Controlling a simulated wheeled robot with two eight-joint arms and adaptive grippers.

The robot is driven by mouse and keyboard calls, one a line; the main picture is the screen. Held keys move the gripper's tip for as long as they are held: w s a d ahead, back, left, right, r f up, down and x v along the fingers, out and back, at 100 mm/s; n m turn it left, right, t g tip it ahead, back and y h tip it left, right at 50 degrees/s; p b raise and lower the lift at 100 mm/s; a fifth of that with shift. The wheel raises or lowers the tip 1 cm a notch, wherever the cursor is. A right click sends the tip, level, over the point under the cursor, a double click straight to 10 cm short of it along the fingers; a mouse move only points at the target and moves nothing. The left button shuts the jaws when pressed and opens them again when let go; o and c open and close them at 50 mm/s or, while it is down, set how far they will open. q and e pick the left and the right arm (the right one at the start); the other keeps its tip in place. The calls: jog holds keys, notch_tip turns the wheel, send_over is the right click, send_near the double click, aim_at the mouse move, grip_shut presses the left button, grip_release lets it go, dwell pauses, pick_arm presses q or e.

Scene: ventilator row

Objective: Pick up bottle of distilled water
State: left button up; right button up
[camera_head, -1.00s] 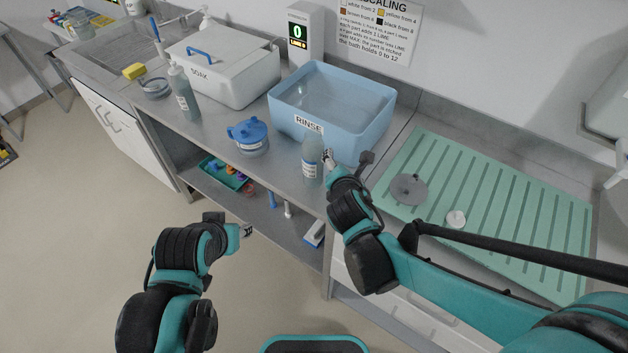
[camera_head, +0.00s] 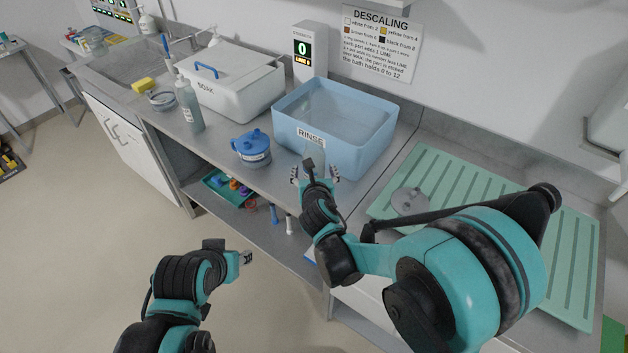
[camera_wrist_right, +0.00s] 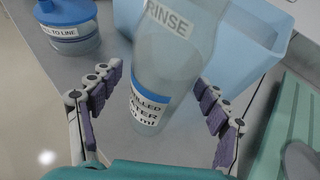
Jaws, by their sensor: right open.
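The distilled water bottle (camera_wrist_right: 150,108) is a clear bottle with a blue-and-white label. In the right wrist view it stands between the two spread fingers of my right gripper (camera_wrist_right: 158,112), with a gap on each side. In the head view the bottle (camera_head: 314,155) is mostly hidden behind my right gripper (camera_head: 316,176), in front of the rinse bath. The right gripper is open and holds nothing. My left gripper (camera_head: 246,258) is low in front of the counter, away from the bottle; its fingers are too small to judge.
The blue RINSE bath (camera_head: 345,150) is right behind the bottle. A blue-lidded jar (camera_head: 252,150) stands to its left. A green ribbed mat (camera_head: 450,185) with a grey disc (camera_head: 408,201) lies to the right. The SOAK box (camera_head: 225,95) and a pump bottle (camera_head: 188,105) are further left.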

jog(key=shift+w+f, duration=0.1)
jog(key=shift+w, duration=0.15)
jog(key=shift+s, duration=0.15)
jog(key=shift+c, duration=0.6)
jog(key=c, duration=1.6)
